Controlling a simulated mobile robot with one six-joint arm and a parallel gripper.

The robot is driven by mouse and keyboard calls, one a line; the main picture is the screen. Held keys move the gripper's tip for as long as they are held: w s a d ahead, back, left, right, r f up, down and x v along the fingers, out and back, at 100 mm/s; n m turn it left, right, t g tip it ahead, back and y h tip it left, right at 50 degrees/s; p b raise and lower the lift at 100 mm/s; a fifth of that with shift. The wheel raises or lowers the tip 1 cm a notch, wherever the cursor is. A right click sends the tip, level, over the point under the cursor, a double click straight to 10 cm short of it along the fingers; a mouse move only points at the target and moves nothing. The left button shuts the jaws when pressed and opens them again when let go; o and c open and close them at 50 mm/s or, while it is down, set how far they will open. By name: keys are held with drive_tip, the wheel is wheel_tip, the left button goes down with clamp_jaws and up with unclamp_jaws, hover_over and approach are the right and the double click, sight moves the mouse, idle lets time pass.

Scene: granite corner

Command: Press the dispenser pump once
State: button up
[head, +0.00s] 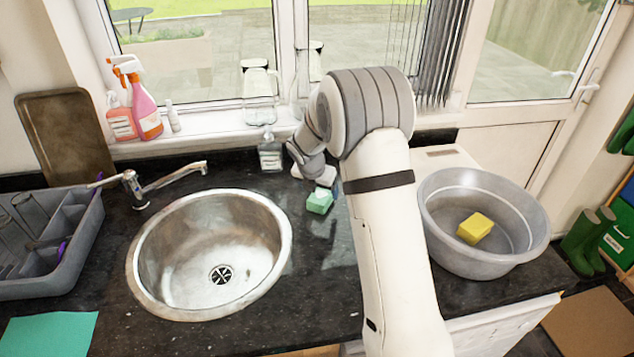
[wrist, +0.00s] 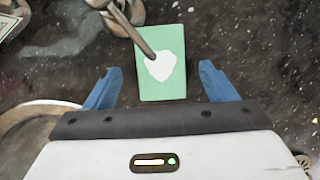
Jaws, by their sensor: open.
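In the head view a clear bottle with a pump top, the dispenser (head: 270,155), stands upright behind the sink's right edge. A green block (head: 320,202) with a white patch on top lies on the counter to its right. My gripper (wrist: 160,86) is open and empty, its blue fingers apart. The green block (wrist: 162,90) shows ahead of and between the fingers. A thin metal spout (wrist: 138,38) reaches over the block from a rounded pump head (wrist: 117,10), its tip near the white patch. I cannot tell whether the fingers touch anything. My arm hides part of the head view.
A round metal sink (head: 210,300) and tap (head: 170,180) are to the left. A grey basin (head: 480,262) holding a yellow sponge (head: 475,228) is to the right. A grey rack (head: 50,240) stands far left. Spray bottles (head: 140,105) stand on the windowsill.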

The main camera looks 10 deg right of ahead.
sight(321, 194)
drive_tip(key=shift+x, duration=2.1)
drive_tip(key=shift+s, duration=0.1)
drive_tip(key=c, duration=1.1)
